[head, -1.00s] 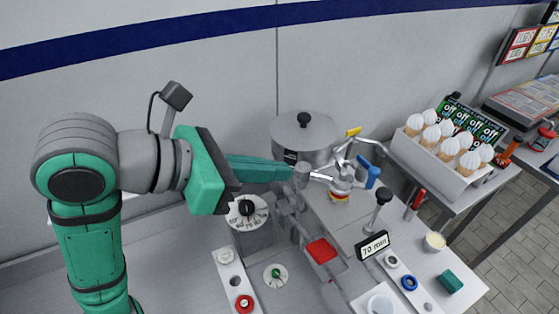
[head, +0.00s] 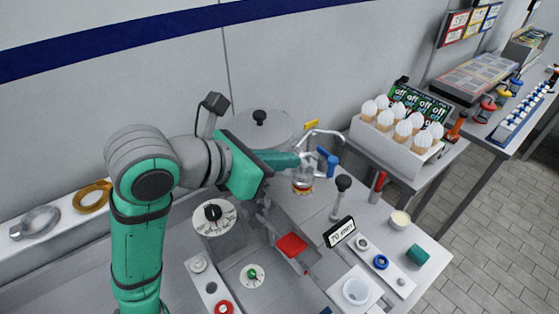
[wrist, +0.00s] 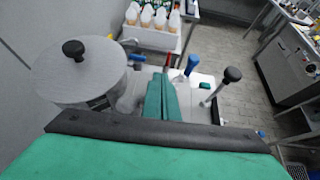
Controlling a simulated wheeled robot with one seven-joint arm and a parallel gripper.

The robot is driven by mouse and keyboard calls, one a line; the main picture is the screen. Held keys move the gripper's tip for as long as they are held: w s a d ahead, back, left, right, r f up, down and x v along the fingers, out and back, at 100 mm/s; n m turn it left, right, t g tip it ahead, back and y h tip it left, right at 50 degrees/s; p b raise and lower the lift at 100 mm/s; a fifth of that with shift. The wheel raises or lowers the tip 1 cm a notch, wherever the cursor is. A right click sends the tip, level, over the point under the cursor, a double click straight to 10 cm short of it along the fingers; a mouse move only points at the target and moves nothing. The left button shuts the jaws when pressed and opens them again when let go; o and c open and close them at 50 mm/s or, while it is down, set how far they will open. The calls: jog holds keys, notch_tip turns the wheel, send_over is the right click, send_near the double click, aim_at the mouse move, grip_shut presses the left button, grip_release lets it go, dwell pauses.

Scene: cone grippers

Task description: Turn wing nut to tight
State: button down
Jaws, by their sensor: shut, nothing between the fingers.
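My gripper (head: 300,159) is shut and empty. Its teal fingers reach right over the workbench, past the lidded pot, and their tips overlap a small metal fitting (head: 302,179) with an orange-red band in the head view. I cannot tell whether they touch it. A blue handle (head: 328,161) stands just right of the tips. In the wrist view the shut fingers (wrist: 164,88) point away from me, with the blue handle (wrist: 192,63) just to their right. I cannot make out a wing nut; it is too small or hidden behind the gripper.
The lidded pot (head: 262,133) stands beside my gripper, against the wall. A black-knobbed post (head: 342,184) rises right of the fingers, near the "70 mm" sign (head: 340,232). A dial (head: 213,217) and red pad (head: 292,245) sit nearer. A cone rack (head: 395,143) stands farther right.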

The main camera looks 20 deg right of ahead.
jog(key=shift+w+d, duration=0.15)
jog(key=shift+d, duration=0.2)
dwell(0.3)
jog(key=shift+s, duration=0.8)
